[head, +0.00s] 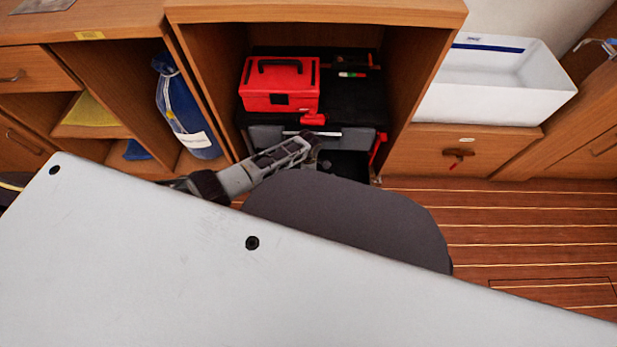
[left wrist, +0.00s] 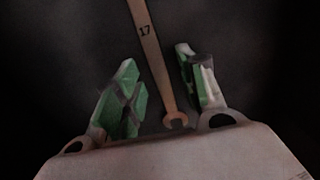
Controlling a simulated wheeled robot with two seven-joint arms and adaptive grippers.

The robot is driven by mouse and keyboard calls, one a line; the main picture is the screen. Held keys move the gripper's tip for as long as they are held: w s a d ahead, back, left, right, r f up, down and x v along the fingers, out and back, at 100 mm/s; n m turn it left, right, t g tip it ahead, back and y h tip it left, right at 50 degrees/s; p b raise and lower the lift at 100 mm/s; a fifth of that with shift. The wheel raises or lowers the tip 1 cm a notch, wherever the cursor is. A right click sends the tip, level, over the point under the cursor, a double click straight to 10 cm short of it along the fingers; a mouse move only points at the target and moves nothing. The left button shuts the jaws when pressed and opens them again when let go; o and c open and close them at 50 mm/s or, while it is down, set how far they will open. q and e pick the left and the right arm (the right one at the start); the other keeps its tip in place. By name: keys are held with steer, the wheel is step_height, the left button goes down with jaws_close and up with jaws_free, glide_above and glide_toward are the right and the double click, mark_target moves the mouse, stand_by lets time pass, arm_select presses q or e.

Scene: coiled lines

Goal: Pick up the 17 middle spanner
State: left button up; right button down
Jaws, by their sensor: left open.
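In the left wrist view, a spanner marked 17 (left wrist: 153,55) lies on a dark surface, with its open-ended jaw at the lower end and its upper end cut off by the frame edge. My left gripper (left wrist: 160,82) is open, with its green-padded fingers on either side of the spanner, apart from it. In the head view, my left arm reaches into the open cabinet, and its gripper (head: 312,158) is at the dark drawer below the toolbox. The spanner is not visible in the head view. My right gripper is not in view.
A red toolbox (head: 281,85) sits on a black case (head: 345,98) inside the cabinet. Wooden cabinet walls (head: 428,62) stand close on both sides. A white bin (head: 490,85) is to the right and a blue bag (head: 183,110) to the left. Wooden floor (head: 540,225) is clear at right.

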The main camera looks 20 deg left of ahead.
arm_select(q)
jaws_close()
stand_by(0.5)
